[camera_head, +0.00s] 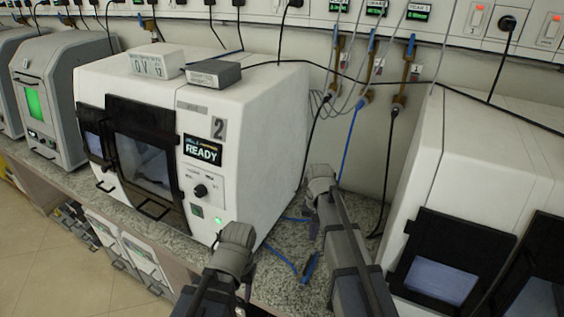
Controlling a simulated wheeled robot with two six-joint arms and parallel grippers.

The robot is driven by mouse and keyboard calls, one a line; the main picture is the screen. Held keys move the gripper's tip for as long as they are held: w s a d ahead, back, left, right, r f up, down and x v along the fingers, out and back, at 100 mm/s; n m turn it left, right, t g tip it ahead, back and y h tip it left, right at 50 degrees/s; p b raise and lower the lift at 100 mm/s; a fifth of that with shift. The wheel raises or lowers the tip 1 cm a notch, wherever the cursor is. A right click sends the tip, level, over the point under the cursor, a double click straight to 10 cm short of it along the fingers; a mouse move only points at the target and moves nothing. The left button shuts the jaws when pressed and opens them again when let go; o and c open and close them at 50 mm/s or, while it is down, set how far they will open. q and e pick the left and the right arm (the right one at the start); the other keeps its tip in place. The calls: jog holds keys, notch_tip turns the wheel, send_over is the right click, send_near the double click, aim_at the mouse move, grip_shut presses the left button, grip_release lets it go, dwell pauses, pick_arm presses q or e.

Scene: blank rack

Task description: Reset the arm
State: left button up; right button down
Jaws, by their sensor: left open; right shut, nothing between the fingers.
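Both my arms come in from the bottom edge, in front of a white machine marked 2 and READY (202,150). My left gripper (237,238) is open and empty at the machine's lower right front corner. My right gripper (320,178) is shut with nothing in it, further back beside the machine's right side. The fingers of both are small and hard to make out. I cannot tell whether either touches the machine.
Blue cables (282,260) lie on the speckled bench (275,225) around my arms. Another white machine (480,160) stands at the right. A white box (156,62) and a dark grey box (213,74) sit on machine 2. A grey machine (48,95) stands at the left.

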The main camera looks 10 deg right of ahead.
jog(key=s+a+n, duration=0.4)
jog(key=s+a, duration=0.1)
jog(key=s, duration=0.3)
jog(key=s+a+n+t+h, duration=0.1)
jog(key=s+a+n, duration=0.3)
jog(key=s, duration=0.5)
jog(key=a, duration=0.2)
jog(key=shift+a+h, duration=0.3)
dwell(0.9)
